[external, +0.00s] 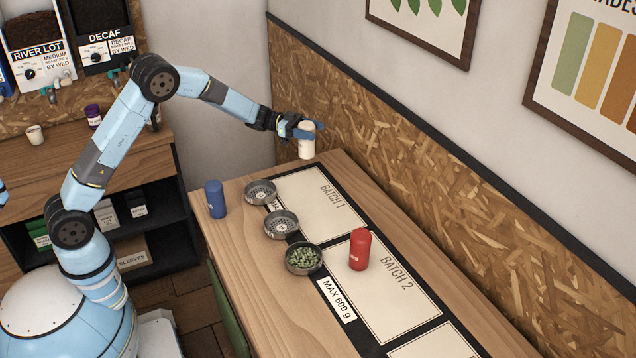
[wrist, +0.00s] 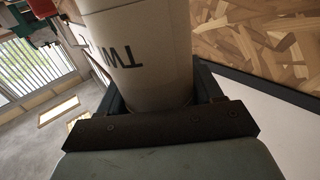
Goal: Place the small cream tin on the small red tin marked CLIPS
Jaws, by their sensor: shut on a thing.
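The small cream tin (external: 307,141) is held upright in my gripper (external: 303,132) at the far end of the table, near the wall. The wrist view shows the cream tin (wrist: 140,50) close up between the fingers, with letters beginning "TW" on its side. The external view does not show clearly whether its base touches the table or hangs above it. The small red tin (external: 360,249) stands upright on the BATCH 2 panel, nearer the camera and to the right of my gripper. Its marking is too small to read. Nothing is on top of it.
A blue tin (external: 215,198) stands at the table's left edge. Two metal dishes (external: 261,192) (external: 281,224) and a dish of green beans (external: 303,258) sit left of the panels. The BATCH 1 panel (external: 318,205) is clear. The chipboard wall (external: 400,170) runs along the table's right side.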

